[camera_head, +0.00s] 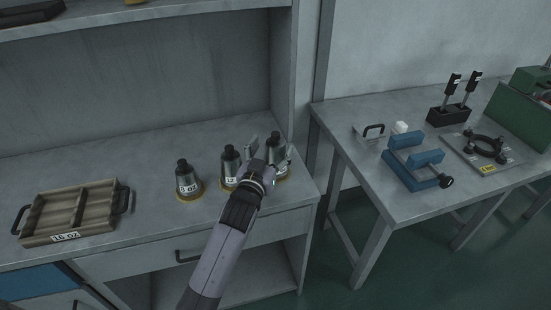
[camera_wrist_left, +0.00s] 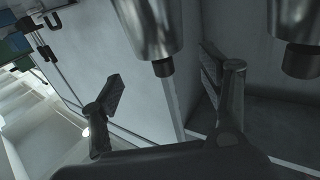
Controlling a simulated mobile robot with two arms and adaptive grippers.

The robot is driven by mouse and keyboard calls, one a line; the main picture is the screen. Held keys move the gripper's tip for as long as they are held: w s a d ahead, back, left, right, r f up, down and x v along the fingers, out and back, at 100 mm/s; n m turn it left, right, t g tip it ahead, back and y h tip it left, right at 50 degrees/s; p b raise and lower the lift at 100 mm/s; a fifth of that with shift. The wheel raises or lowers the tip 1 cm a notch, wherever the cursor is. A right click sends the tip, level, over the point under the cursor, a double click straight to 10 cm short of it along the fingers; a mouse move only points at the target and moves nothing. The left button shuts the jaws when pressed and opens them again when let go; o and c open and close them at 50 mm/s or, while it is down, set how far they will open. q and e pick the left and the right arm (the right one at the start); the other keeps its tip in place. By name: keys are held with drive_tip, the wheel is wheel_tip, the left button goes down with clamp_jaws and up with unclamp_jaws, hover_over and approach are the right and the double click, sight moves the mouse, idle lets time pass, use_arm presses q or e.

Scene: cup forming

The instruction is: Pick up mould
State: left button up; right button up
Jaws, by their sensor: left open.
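Three metallic, bell-shaped moulds with dark knobs on top stand upright in a row on the grey cabinet top: a left one (camera_head: 187,178), a middle one (camera_head: 229,160) and a right one (camera_head: 276,148). The left and middle ones bear white labels, partly readable. My left gripper (camera_head: 271,147) is open at the right mould, its fingers to either side of it. In the left wrist view, turned upside down, a mould (camera_wrist_left: 148,28) shows beyond and between the open fingers (camera_wrist_left: 160,65); contact is not visible. Another mould (camera_wrist_left: 301,20) is at the right. My right gripper is out of view.
A wooden tray (camera_head: 35,236) with dark handles, labelled 16 OZ, sits on the left of the cabinet top. To the right, a separate metal table (camera_head: 375,185) holds a blue vise-like fixture (camera_head: 412,160), a black stand (camera_head: 450,115) and a plate with clamps (camera_head: 470,160).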

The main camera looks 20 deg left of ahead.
sight(275, 140)
use_arm(q)
drive_tip(key=w, duration=0.5)
drive_tip(key=shift+w+a+r+p, duration=0.1)
drive_tip(key=shift+w+a+p, duration=0.05)
drive_tip(key=shift+p, duration=0.25)
clamp_jaws()
idle(0.5)
idle(0.4)
